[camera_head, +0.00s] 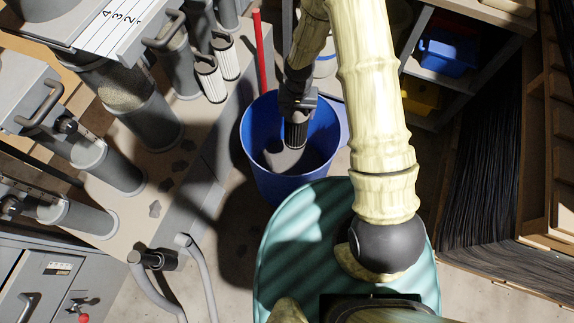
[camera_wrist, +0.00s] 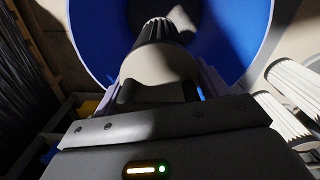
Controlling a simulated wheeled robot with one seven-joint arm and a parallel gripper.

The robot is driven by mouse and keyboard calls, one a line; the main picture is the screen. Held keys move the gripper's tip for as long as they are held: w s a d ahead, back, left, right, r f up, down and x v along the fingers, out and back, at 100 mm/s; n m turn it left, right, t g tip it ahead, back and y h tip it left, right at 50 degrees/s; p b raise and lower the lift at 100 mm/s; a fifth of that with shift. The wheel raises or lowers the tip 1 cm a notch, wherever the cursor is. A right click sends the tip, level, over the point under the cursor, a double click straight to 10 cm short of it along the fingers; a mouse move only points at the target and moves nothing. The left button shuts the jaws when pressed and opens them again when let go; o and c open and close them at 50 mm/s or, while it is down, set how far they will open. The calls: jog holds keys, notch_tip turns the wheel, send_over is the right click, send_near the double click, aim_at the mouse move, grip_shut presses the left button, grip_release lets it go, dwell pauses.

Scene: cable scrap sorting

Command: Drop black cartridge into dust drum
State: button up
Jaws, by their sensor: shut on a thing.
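The dust drum (camera_head: 252,160) is a round blue tub standing on the floor near the middle of the head view. In the wrist view its blue inner wall (camera_wrist: 235,30) fills the top. My gripper (camera_head: 297,108) points down over the drum's opening. It is shut on the black cartridge (camera_head: 296,135), a dark ribbed cylinder hanging upright within the drum's outline. In the wrist view the cartridge (camera_wrist: 157,32) shows dark ribs beyond a pale grey end, between the fingers. Its exact height relative to the rim is hard to tell. The drum's bottom looks grey, partly in shadow.
Pale pleated cartridges (camera_head: 211,80) stand on the grey bench (camera_head: 205,150) left of the drum. A red pole (camera_head: 259,50) rises behind it. Shelves with a blue bin (camera_head: 447,52) and a yellow bin (camera_head: 421,95) are at the right, beside black cable strands (camera_head: 480,160).

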jog(key=shift+w+f, duration=0.1)
jog(key=shift+f, duration=0.4)
jog(key=o, duration=1.8)
jog(key=shift+c, duration=0.2)
jog(key=shift+r, duration=0.15)
notch_tip(320, 180, up, 17)
jog(key=p, duration=0.2)
jog(key=shift+w, duration=0.1)
jog(key=shift+r, duration=0.1)
